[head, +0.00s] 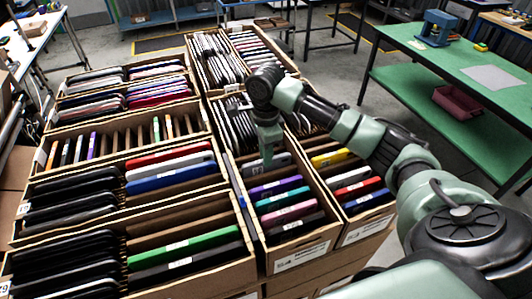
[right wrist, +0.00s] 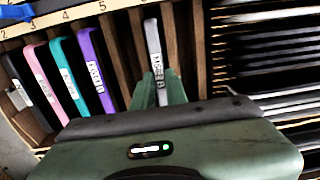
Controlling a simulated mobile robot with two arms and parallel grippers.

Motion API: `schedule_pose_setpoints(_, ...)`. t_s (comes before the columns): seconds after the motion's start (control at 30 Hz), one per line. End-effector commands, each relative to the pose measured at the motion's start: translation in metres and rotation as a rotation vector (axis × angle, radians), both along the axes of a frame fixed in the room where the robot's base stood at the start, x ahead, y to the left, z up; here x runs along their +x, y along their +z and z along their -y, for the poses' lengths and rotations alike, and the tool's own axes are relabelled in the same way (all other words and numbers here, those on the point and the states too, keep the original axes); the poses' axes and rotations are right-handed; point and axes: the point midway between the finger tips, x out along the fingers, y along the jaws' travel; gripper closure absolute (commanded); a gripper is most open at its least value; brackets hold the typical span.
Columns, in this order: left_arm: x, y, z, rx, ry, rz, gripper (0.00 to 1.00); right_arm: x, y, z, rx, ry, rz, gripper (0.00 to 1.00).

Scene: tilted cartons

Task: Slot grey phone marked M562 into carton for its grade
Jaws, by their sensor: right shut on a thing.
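The grey phone (right wrist: 152,42) shows in the right wrist view with a white label on its edge, too blurred to read surely. My right gripper (right wrist: 160,92) is shut on its near end. The phone stands upright between wooden dividers of a carton. How deep it sits is hidden. In the head view the grey phone (head: 280,162) lies beyond the purple phone (head: 275,188) in the front middle carton (head: 300,258), and my right gripper (head: 268,158) reaches down onto it. My left gripper is not in view.
The same carton holds teal (right wrist: 68,65), pink (right wrist: 48,75) and dark phones beside the purple one. A neighbouring carton to the right holds a yellow phone (head: 330,158) and others. Cartons at left are filled with several phones. A green table (head: 455,65) stands at right.

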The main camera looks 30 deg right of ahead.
Motion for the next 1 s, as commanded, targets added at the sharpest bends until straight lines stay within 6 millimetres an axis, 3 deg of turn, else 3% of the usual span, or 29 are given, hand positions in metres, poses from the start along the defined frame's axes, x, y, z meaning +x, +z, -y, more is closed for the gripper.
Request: schedule_pose_setpoints(1.0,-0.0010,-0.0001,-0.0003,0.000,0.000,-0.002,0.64,0.0005,-0.0052,0.0000,0.001,0.000,0.002,1.00)
